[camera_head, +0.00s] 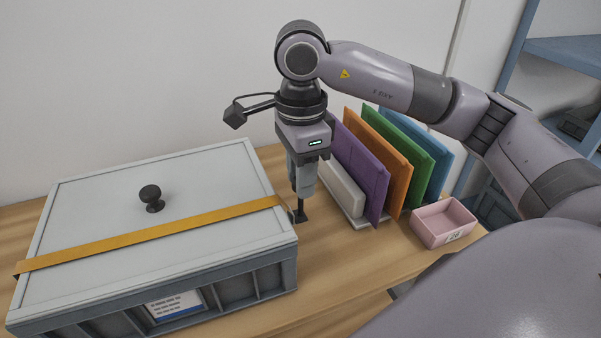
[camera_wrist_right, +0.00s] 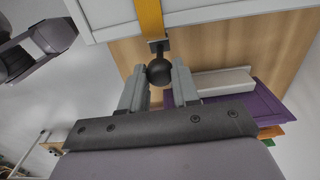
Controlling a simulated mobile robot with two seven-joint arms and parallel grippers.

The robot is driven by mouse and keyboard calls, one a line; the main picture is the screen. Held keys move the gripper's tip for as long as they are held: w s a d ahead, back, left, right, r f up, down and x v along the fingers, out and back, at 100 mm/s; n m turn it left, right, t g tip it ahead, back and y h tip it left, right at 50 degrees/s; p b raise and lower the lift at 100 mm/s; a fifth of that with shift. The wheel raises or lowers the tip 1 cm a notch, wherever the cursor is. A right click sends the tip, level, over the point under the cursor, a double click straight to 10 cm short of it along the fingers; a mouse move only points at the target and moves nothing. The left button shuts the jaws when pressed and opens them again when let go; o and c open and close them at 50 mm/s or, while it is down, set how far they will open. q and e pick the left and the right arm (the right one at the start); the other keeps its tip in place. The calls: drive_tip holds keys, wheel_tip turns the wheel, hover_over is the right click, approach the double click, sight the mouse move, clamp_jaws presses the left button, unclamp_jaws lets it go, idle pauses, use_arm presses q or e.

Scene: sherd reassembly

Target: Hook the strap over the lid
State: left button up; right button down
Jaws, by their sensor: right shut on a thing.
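The yellow strap (camera_head: 150,237) lies across the grey lid (camera_head: 105,205), from its left edge to its right edge. The lid sits on a grey crate (camera_head: 235,290) and has a black knob (camera_head: 151,197) behind the strap. In the right wrist view the strap (camera_wrist_right: 149,18) ends in a dark fitting with a black ball (camera_wrist_right: 159,71). My right gripper (camera_head: 300,210) points down just beyond the lid's right edge. It is shut on the strap's ball end, which sits between its fingers (camera_wrist_right: 159,85).
Right of my gripper a rack holds upright purple (camera_head: 361,170), orange (camera_head: 384,160), green (camera_head: 408,155) and blue panels, with a white block (camera_head: 342,185) in front. A pink bin (camera_head: 443,222) stands at the table's right. Bare wood (camera_head: 330,262) lies right of the crate.

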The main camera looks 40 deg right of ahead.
drive_tip(key=shift+w+a, duration=0.1)
drive_tip(key=shift+a, duration=0.3)
idle(0.4)
idle(0.4)
drive_tip(key=shift+a, duration=0.35)
idle(0.4)
drive_tip(key=shift+w+b, duration=0.1)
drive_tip(key=shift+b, duration=0.25)
drive_tip(key=shift+r, duration=0.4)
idle(0.7)
drive_tip(key=c, duration=0.8)
unclamp_jaws()
drive_tip(key=shift+o, duration=0.2)
